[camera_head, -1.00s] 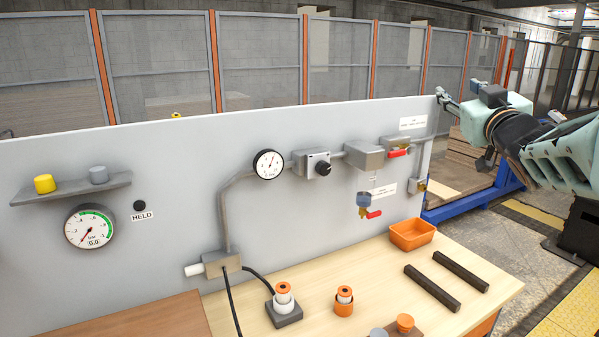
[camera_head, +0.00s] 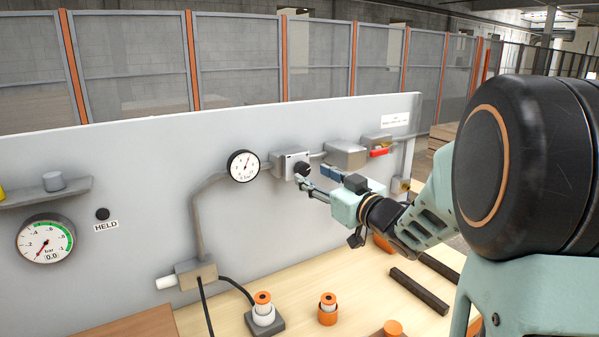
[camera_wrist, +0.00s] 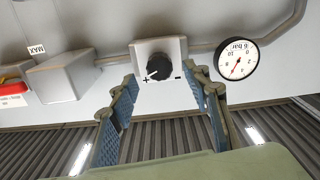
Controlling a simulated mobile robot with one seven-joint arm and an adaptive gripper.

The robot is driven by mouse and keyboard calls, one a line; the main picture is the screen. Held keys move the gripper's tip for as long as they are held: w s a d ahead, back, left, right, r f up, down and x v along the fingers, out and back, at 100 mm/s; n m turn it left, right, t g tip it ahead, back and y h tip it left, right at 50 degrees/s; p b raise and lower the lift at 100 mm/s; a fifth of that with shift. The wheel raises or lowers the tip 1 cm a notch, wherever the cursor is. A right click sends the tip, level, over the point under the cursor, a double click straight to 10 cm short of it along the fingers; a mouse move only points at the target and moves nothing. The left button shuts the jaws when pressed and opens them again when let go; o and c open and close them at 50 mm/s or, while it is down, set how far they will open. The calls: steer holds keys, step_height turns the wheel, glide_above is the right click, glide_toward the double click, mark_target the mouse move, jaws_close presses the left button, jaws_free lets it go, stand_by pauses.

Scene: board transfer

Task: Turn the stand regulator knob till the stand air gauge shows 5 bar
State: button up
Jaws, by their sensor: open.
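The regulator knob (camera_head: 301,168) is black and sits on a grey box (camera_head: 284,163) on the panel. In the wrist view, which is upside down, the knob (camera_wrist: 159,67) has a white mark and lies between minus and plus signs. The round white air gauge (camera_head: 243,166) is left of it. In the wrist view the gauge (camera_wrist: 237,60) has a red needle; its exact reading is too small to tell. My gripper (camera_head: 314,181) is open at the knob. In the wrist view its fingers (camera_wrist: 163,88) stand either side of the knob, with gaps visible.
A larger gauge (camera_head: 46,239) reading 0.0 is at the far left. A grey box (camera_head: 345,153) and a red-handled valve (camera_head: 379,153) lie right of the knob. Orange-topped parts (camera_head: 328,308) and dark bars (camera_head: 419,290) are on the bench below.

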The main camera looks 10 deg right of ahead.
mark_target(305, 171)
steer(key=shift+x, duration=1.7)
steer(key=c, duration=1.2)
steer(key=shift+o, duration=0.2)
steer(key=shift+b, duration=0.3)
steer(key=n+b, duration=0.2)
steer(key=b, duration=0.1)
steer(key=shift+f+n, duration=0.2)
steer(key=shift+n, duration=0.2)
steer(key=n+b, duration=0.3)
steer(key=shift+r+n+b, duration=0.15)
steer(key=shift+n+b, duration=0.15)
steer(key=shift+b, duration=0.05)
steer(key=shift+r, duration=0.1)
